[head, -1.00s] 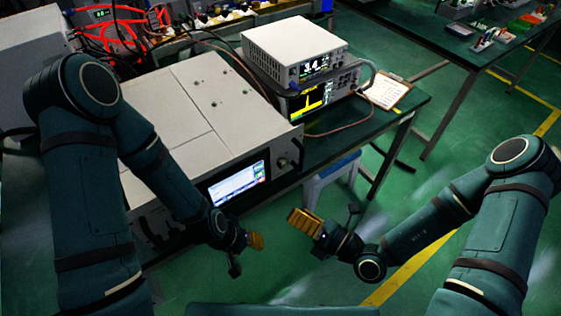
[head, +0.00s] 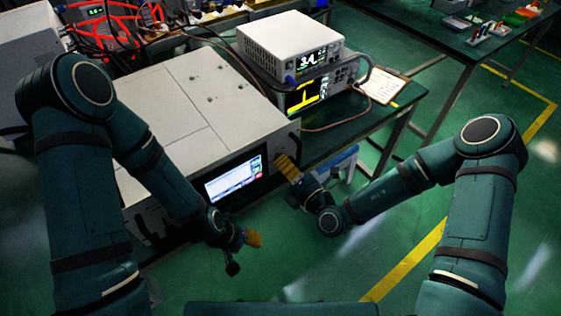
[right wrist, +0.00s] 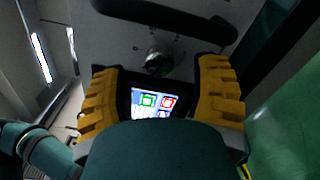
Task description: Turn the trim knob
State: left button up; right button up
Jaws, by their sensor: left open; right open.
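The trim knob (right wrist: 157,62) is a small metallic round knob on the light front panel in the right wrist view, with dial marks around it. In the head view my right gripper hides it. My right gripper (head: 286,168) is at the right end of the generator's front. Its yellow fingers are open in the wrist view (right wrist: 158,92), with the knob ahead of them, roughly between the two and apart from both. My left gripper (head: 253,239) hangs below and in front of the generator's lit screen (head: 233,180), apart from it, and holds nothing visible.
The generator (head: 190,105) is a large pale box on the green bench. A dark handle (right wrist: 170,15) crosses the panel beyond the knob. Stacked instruments (head: 290,42), a cable and a clipboard (head: 384,86) lie to its right. The floor at front right is clear.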

jog(key=shift+x, duration=1.25)
jog(key=shift+c, duration=0.4)
grip_shut()
jog(key=shift+r+p, duration=0.1)
jog(key=shift+p, duration=0.25)
jog(key=m+p, duration=0.4)
jog(key=p, duration=0.2)
jog(key=shift+r, duration=0.15)
jog(key=shift+m+p, duration=1.3)
jog(key=shift+p, duration=0.1)
